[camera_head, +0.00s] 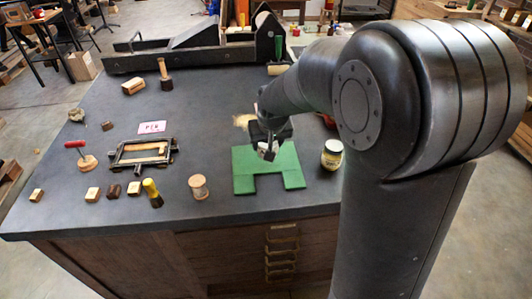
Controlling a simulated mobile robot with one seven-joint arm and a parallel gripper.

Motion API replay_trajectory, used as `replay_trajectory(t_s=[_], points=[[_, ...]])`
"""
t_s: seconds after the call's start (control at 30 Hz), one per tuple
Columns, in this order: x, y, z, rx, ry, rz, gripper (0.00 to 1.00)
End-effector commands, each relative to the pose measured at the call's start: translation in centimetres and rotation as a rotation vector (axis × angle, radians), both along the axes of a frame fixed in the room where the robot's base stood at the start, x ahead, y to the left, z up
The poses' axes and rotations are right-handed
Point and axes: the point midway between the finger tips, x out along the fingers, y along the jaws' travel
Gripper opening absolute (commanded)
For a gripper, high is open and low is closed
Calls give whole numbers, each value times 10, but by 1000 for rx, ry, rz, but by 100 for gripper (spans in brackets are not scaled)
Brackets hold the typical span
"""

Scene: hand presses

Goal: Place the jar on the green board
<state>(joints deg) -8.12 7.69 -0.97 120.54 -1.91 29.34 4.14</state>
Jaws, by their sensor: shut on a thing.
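The jar (332,154), with a pale lid and a yellow label, stands upright on the dark table at the right, beside the green board and apart from it. The green board (245,182) lies flat near the table's front edge, with a notch in its front side. My gripper (268,154) points down over the back part of the board, left of the jar. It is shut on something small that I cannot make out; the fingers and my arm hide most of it. I cannot tell whether it touches the board.
A spool-like object (198,187) stands left of the board. A yellow-handled tool (152,192), small blocks and a framed press (142,154) are further left. A large dark press (190,50) spans the back. The middle of the table is largely clear.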

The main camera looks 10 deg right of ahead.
Motion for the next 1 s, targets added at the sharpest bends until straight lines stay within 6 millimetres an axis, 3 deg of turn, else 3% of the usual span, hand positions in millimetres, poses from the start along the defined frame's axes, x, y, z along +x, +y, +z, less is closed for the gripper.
replay_trajectory(t_s=[0.13, 0.37, 0.77, 0.8, 1.0], points=[[3, 5, -8, 0, 0, -1, 26], [2, 5, -40, 0, 1, -1, 26], [2, 5, -45, 0, -1, -1, 26], [2, 5, -47, 0, 0, -1, 56], [2, 5, -46, 0, -1, -1, 73]])
